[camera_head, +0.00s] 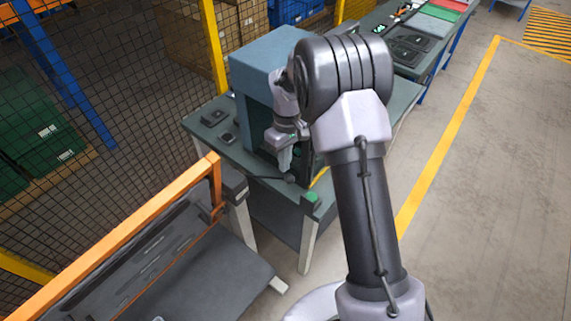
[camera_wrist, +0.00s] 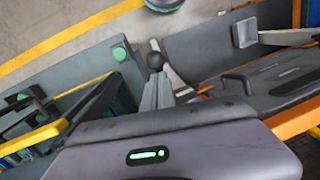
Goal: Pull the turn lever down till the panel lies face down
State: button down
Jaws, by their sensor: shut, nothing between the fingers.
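My gripper (camera_head: 284,160) points down at the front of the blue-grey housing on the bench, its fingers together and empty. A dark lever with a ball knob (camera_head: 289,178), which looks like the turn lever, shows just below the fingertips. In the wrist view the dark ball knob (camera_wrist: 155,60) is at the tips of the pale fingers (camera_wrist: 156,88); I cannot tell whether they touch. The lever's pivot is not clear.
The blue-grey housing (camera_head: 255,62) stands on the dark bench (camera_head: 208,118). A green button (camera_head: 311,197) is at the bench corner. The orange rail (camera_head: 125,243) borders the panel. Mesh fencing (camera_head: 110,90) is at left; open floor (camera_head: 500,190) is at right.

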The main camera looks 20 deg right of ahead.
jog(key=shift+s+f, duration=0.2)
jog(key=s+d+f+t+y+b, duration=0.1)
jog(key=s+d+f+b, duration=0.2)
jog(key=f+b, duration=0.6)
jog(key=s+d+f+t+b, duration=0.1)
jog(key=s+d+f+b, duration=0.2)
jog(key=f+b, duration=0.7)
jog(key=s+b, duration=0.2)
jog(key=b, duration=0.2)
jog(key=shift+t+y, duration=0.3)
jog(key=shift+y, duration=0.1)
